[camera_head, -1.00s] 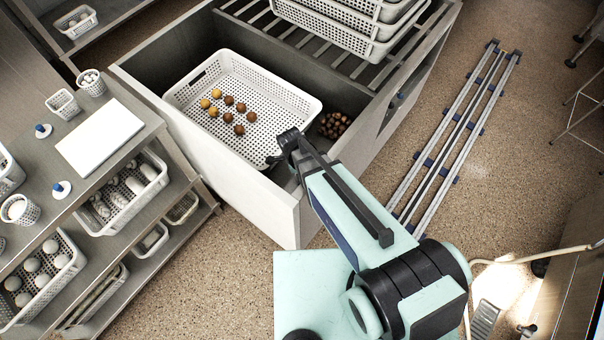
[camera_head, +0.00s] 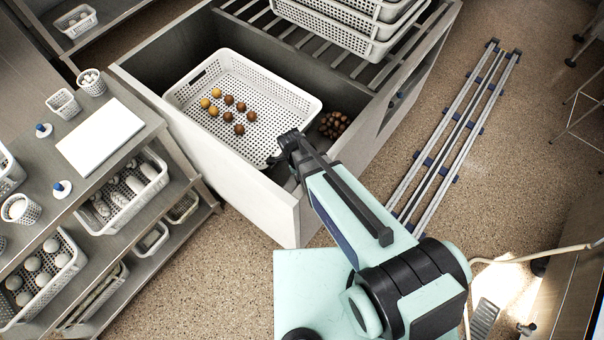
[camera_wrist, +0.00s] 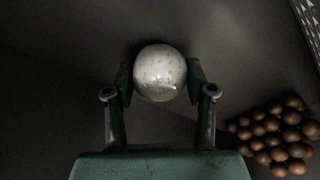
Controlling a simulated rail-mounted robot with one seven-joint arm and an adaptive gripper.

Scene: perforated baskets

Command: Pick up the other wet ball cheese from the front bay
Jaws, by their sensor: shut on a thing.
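A wet, pale ball cheese (camera_wrist: 160,73) with small specks shows in the wrist view, between the two fingers of my gripper (camera_wrist: 160,80). The fingers touch it on its left and right sides, so my gripper is shut on it. In the head view my gripper (camera_head: 290,160) is low inside the front part of the big grey bin, just right of the white basket's near corner. The ball is hidden there behind my arm and the bin wall. Whether the ball still touches the bin floor I cannot tell.
A white perforated basket (camera_head: 285,92) holding several yellow and brown balls stands in the bin (camera_head: 235,170). A heap of brown balls (camera_head: 334,124) lies right of my gripper; it also shows in the wrist view (camera_wrist: 275,135). Stacked baskets (camera_head: 345,25) stand on slats behind.

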